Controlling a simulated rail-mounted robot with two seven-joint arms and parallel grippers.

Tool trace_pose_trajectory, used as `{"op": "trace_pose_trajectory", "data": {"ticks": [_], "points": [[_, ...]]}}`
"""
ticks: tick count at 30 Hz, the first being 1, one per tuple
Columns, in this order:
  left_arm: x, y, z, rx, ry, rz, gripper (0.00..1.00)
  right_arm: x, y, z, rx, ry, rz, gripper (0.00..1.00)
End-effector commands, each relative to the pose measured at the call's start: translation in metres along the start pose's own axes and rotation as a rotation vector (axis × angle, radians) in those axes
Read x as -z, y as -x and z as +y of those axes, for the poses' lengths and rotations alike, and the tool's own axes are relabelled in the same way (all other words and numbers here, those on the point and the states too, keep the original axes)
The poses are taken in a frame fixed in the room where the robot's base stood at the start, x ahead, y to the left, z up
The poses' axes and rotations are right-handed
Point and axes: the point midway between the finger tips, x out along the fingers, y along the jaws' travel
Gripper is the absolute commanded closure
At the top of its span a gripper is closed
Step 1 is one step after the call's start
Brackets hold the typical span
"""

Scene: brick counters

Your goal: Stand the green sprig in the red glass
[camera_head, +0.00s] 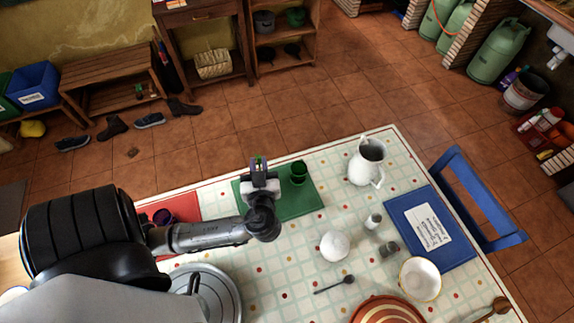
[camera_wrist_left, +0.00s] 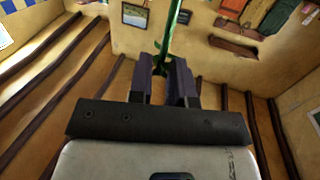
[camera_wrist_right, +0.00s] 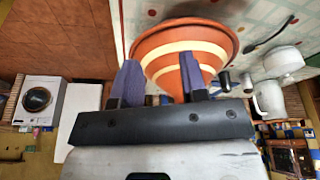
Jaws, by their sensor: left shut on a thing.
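My left gripper (camera_head: 259,165) is shut on the green sprig (camera_wrist_left: 173,38), and its jaws point upward. In the left wrist view the sprig's stem stands up from between the fingers. In the head view only a small bit of green shows at the fingertips. The red glass (camera_head: 162,216) looks dark reddish purple and stands on a red mat (camera_head: 186,204), left of the gripper and partly hidden by my left arm. My right gripper (camera_wrist_right: 160,78) is open and empty in its wrist view. It is not seen in the head view.
A green glass (camera_head: 298,172) stands on a green mat (camera_head: 309,201) beside my left gripper. A striped orange dish (camera_wrist_right: 187,36) lies beyond the right fingers.

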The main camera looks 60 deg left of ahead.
Motion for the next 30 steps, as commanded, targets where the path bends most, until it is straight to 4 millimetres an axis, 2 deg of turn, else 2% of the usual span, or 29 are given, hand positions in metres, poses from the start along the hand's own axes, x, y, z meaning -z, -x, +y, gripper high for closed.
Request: {"op": "trace_pose_trajectory", "data": {"ticks": [1, 3, 9, 17, 30], "points": [[-0.007, 0.000, -0.009, 0.018, -0.001, 0.013, 1.00, -0.003, -0.008, 0.000, -0.001, 0.002, 0.000, 0.60], [-0.009, 0.000, -0.018, 0.036, 0.000, 0.032, 1.00, -0.004, -0.011, 0.001, -0.003, 0.004, 0.000, 0.60], [-0.009, 0.001, -0.030, 0.060, 0.004, 0.056, 1.00, -0.005, -0.015, 0.002, -0.005, 0.006, -0.001, 0.60], [-0.015, 0.000, -0.030, 0.061, 0.003, 0.058, 1.00, -0.007, -0.019, 0.001, -0.005, 0.005, -0.001, 0.60], [-0.041, -0.001, -0.030, 0.060, 0.002, 0.058, 1.00, -0.011, -0.036, -0.002, 0.001, -0.003, 0.000, 0.60]]}}
